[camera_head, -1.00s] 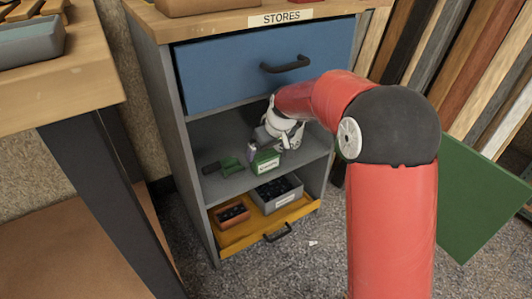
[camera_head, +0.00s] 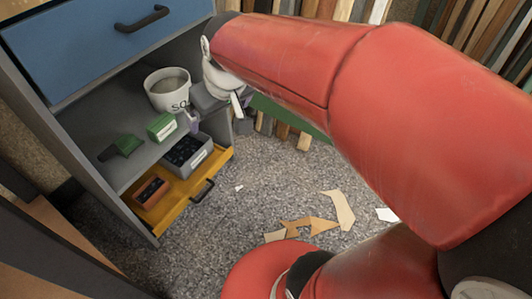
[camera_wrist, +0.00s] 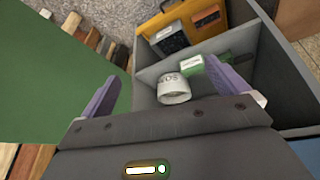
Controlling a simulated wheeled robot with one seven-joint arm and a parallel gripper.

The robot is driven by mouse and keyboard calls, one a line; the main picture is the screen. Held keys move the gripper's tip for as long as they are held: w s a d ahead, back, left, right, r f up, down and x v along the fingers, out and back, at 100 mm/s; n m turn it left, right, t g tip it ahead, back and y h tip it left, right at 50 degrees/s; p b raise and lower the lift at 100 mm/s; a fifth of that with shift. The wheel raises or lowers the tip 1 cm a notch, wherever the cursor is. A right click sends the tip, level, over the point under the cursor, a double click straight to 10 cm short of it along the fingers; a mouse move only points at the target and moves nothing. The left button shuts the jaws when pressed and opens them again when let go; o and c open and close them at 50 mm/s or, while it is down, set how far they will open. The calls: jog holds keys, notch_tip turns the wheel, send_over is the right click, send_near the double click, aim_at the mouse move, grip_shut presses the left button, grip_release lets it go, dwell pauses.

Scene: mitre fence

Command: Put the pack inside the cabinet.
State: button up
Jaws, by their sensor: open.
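The cabinet (camera_head: 46,134) is grey, with a blue drawer above an open shelf bay. A small green box with a white label (camera_head: 161,127), which looks like the pack, stands on the shelf near its front edge. It also shows in the wrist view (camera_wrist: 191,65), beyond the white tub. My gripper (camera_head: 206,112) is just outside the bay's front, to the right of the green box. In the wrist view its purple fingers (camera_wrist: 163,74) are spread wide, with nothing gripped. The gripper is partly hidden by my wrist in the head view.
A white lettered tub (camera_head: 168,90) stands behind the green box, and a dark green tool (camera_head: 122,146) lies to its left. Below, a yellow drawer (camera_head: 171,197) is pulled out, holding a grey bin and an orange bin. Scraps (camera_head: 310,224) lie on the floor; boards lean behind.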

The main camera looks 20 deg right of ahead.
jog(key=s+d+f+m, duration=0.1)
jog(key=s+d, duration=0.1)
jog(key=s, duration=0.4)
jog(key=s+d+f+m, duration=0.1)
jog(key=s+d, duration=0.1)
jog(key=s, duration=0.5)
jog(key=shift+d+f+m+t+h, duration=0.15)
jog(key=shift+d+m+t+h, duration=0.15)
jog(key=shift+m+h, duration=0.1)
jog(key=shift+s, duration=0.1)
notch_tip(320, 180, up, 10)
jog(key=p, duration=0.9)
jog(key=shift+f+p, duration=0.2)
jog(key=shift+p, duration=0.1)
